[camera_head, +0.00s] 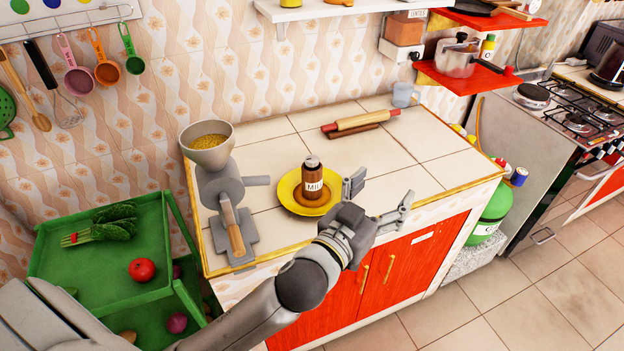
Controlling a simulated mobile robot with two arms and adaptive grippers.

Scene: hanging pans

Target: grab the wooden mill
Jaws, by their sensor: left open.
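The brown wooden mill (313,182), with a metal cap and a white label reading "MIL", stands upright on a yellow plate (285,190) on the tiled counter. My left gripper (381,192) is open and empty, with its fingers spread apart. It is to the right of the mill in the picture, over the counter's front edge, and not touching the mill. My right gripper is not in view.
A grey grinder (222,190) with a grain-filled hopper stands left of the plate. A rolling pin (361,121) lies at the back of the counter (440,165). A red shelf (468,80) holds a pot above the right end. A green cart (95,285) stands at left.

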